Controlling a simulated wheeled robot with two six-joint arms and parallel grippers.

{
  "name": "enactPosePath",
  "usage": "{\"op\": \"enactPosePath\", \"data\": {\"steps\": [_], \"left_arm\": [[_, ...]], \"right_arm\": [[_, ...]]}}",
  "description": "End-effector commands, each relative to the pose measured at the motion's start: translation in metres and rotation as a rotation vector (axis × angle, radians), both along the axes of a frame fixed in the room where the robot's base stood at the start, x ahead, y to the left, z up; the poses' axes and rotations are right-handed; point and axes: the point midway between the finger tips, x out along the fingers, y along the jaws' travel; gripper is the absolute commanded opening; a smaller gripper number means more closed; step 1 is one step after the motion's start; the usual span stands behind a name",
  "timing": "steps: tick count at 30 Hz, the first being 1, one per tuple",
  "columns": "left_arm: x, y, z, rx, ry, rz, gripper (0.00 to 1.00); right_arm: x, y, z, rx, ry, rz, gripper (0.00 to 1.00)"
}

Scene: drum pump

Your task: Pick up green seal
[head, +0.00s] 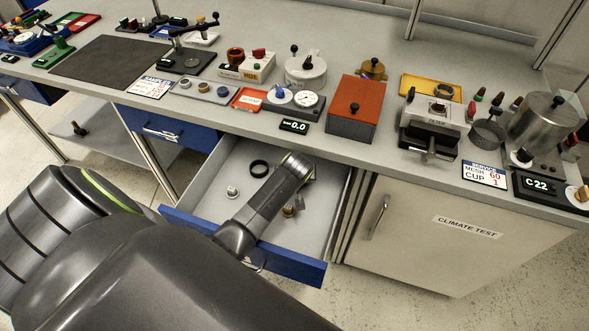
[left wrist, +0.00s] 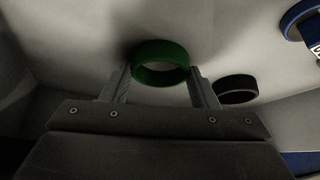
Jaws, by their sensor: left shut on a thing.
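The green seal (left wrist: 161,63) is a ring that shows in the left wrist view between the two fingers of my left gripper (left wrist: 160,72). The fingers are shut on its opposite sides. In the head view my left gripper (head: 301,168) is inside the open drawer, near its back right, and hides the seal. I cannot tell how far the seal is above the drawer floor. My right gripper is not in view.
The blue-fronted drawer (head: 185,215) is pulled out below the bench. A black ring (head: 259,168) lies left of my gripper; a small metal piece (head: 232,191) lies nearer the front. The bench top above holds many instruments, including an orange box (head: 355,107).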

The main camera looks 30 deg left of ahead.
Motion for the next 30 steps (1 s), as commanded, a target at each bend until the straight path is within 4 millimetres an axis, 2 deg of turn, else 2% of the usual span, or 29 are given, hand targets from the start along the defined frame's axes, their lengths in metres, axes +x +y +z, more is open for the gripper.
{"op": "enactPosePath", "data": {"steps": [10,17,30], "left_arm": [[-0.001,-0.001,0.002,-0.001,-0.001,0.000,0.32],[-0.011,-0.009,0.015,-0.002,-0.004,0.000,0.32],[-0.077,-0.057,0.056,-0.005,-0.001,0.003,0.32]], "right_arm": [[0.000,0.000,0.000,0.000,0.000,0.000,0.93],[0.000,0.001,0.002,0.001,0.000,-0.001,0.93],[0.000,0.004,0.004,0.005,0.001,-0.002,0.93]]}}
